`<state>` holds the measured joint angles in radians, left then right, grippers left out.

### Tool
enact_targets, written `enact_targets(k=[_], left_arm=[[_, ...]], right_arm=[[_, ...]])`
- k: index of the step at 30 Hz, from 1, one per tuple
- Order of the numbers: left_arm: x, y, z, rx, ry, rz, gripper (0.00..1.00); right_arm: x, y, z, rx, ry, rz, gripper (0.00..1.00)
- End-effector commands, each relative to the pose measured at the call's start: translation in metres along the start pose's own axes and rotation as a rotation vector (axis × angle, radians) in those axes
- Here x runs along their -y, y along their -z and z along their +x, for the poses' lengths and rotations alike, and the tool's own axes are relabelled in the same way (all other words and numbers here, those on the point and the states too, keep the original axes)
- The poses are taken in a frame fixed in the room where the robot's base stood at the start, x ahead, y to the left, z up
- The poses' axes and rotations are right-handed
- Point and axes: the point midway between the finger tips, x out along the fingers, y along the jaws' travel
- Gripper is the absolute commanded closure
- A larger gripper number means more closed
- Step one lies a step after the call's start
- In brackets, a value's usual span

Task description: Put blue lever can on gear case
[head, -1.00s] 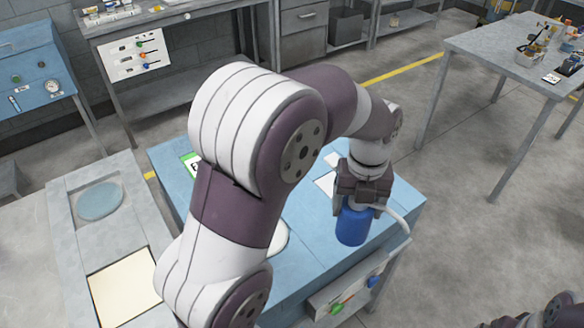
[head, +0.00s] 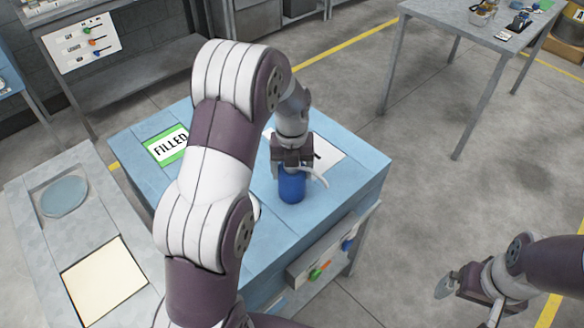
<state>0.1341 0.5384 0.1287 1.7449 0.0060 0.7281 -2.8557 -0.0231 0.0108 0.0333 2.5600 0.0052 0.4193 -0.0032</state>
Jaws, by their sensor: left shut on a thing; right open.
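My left gripper (head: 291,163) is shut on the blue lever can (head: 291,187), which hangs upright below it over the blue-topped table (head: 345,195). A pale curved part, perhaps the can's lever or spout, sticks out to the right of the gripper. I cannot tell whether the can touches the tabletop. A white sheet (head: 325,150) lies just behind the can, its marking partly hidden by the gripper. I cannot make out a gear case. My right gripper (head: 449,288) is open and empty over the floor at the lower right.
A green-bordered FILLED sign (head: 167,145) lies on the table's left part, beside my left arm. A grey bench (head: 50,235) with a round blue disc and a cream panel stands left. A panel with coloured knobs (head: 320,268) is on the table's front. Another table (head: 430,20) stands back right.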

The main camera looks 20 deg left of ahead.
Motion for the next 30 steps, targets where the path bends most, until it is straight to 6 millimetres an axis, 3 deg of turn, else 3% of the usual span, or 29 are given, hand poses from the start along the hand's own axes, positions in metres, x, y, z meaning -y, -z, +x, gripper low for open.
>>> enact_targets(k=[5,6,7,13,17,24,27,30], left_arm=[[0.000,0.000,0.003,0.002,0.000,0.000,0.77],[0.000,0.000,0.003,0.001,0.000,0.000,0.12],[0.000,0.000,0.003,0.001,0.000,0.000,0.02],[0.000,0.000,0.002,0.000,0.000,0.000,0.00],[0.000,-0.001,-0.009,0.003,0.001,0.000,0.00],[0.001,-0.001,-0.072,0.005,0.001,0.000,0.00],[0.000,0.000,-0.106,0.000,0.000,0.000,0.00],[0.000,0.000,-0.119,-0.001,0.000,0.000,0.00]], right_arm=[[0.000,0.000,0.002,0.000,0.000,0.000,0.00],[0.000,0.000,0.001,0.000,0.000,0.000,0.00],[0.000,0.000,0.001,0.000,0.000,0.000,0.00],[0.000,0.000,0.001,0.000,0.000,0.000,0.00],[0.000,0.000,0.001,0.000,0.000,0.000,0.00],[0.000,0.000,0.003,0.000,0.000,0.000,0.00],[0.000,0.003,-0.025,0.000,0.000,0.000,0.00],[0.000,0.005,-0.038,-0.001,0.000,0.000,0.00]])
